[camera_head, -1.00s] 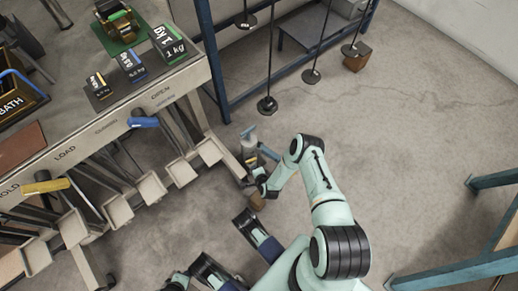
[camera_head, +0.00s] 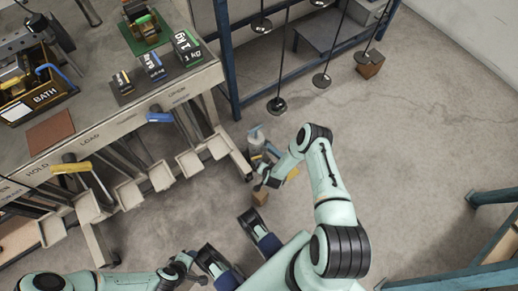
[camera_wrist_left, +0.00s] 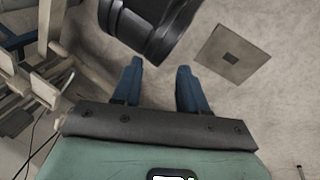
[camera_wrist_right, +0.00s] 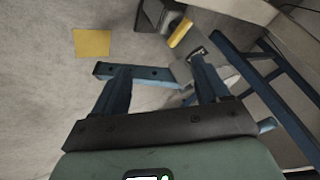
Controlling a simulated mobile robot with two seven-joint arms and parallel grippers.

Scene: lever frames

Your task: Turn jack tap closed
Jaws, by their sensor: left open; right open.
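A small grey jack-like body with a blue-grey top (camera_head: 256,135) stands on the floor beside the bench in the head view. The tap cannot be made out. My right gripper (camera_head: 264,180) is close in front of this body, over the floor. In the right wrist view my right gripper (camera_wrist_right: 160,70) is open. A blue bar with holes (camera_wrist_right: 150,73) lies beyond or between its fingertips; I cannot tell whether they touch. My left gripper (camera_head: 190,267) is low in the head view. In the left wrist view it (camera_wrist_left: 158,75) is open and empty.
The bench (camera_head: 100,130) at left has a yellow lever (camera_head: 72,168), a blue lever (camera_head: 160,117) and several pale pedals below. A blue frame (camera_head: 228,60) with hanging rods stands behind. A brown block (camera_head: 260,197) is near my right gripper.

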